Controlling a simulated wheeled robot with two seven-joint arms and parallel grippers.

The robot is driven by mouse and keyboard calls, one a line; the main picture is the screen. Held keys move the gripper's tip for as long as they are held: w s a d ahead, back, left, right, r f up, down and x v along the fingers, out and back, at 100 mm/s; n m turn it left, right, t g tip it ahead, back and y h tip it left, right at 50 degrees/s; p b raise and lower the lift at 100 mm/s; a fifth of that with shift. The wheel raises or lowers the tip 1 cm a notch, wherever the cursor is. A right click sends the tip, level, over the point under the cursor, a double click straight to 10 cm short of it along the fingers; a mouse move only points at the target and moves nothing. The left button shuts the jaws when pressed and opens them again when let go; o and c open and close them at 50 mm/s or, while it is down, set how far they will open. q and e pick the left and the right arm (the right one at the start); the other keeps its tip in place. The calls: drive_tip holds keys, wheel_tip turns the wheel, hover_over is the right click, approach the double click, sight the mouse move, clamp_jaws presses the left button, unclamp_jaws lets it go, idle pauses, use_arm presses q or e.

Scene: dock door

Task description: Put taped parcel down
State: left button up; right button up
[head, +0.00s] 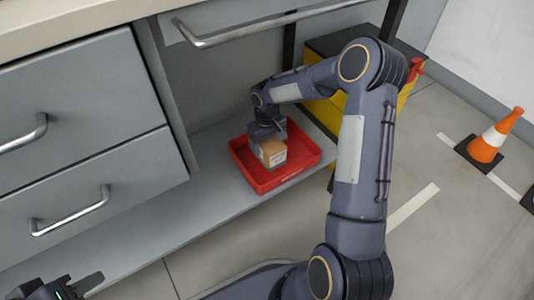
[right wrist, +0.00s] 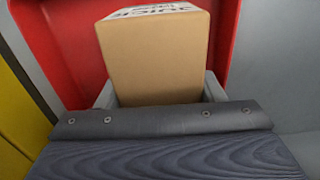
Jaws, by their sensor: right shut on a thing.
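The taped parcel (head: 272,152) is a small brown cardboard box with a pale printed band. It is upright within the red tray (head: 300,176) on the low grey shelf; I cannot tell whether it touches the tray floor. My right gripper (head: 268,138) reaches down from above and is shut on it. In the right wrist view the parcel (right wrist: 155,60) sits between the grey fingers, with red tray wall (right wrist: 245,35) behind. My left gripper (head: 75,288) is at the bottom left corner, partly cut off, away from the parcel; its opening is unclear.
Grey drawers (head: 75,130) with bar handles stand left of the tray. A worktop edge and another handle (head: 250,30) overhang the shelf. A yellow and black box (head: 325,112) is behind my right arm. An orange cone (head: 490,140) stands on the open floor at right.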

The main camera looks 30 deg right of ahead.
drive_tip(key=shift+w+d+f, duration=0.15)
drive_tip(key=shift+w+f, duration=0.2)
drive_tip(key=shift+f, duration=0.05)
drive_tip(key=shift+w+d+f+b, duration=0.15)
drive_tip(key=shift+f+b, duration=0.35)
drive_tip(key=shift+f, duration=0.45)
drive_tip(key=shift+w+f+b, duration=0.1)
drive_tip(key=shift+f+b, duration=0.35)
drive_tip(key=shift+f, duration=0.45)
drive_tip(key=shift+f, duration=0.2)
drive_tip(key=o, duration=1.2)
drive_tip(key=shift+r, duration=0.1)
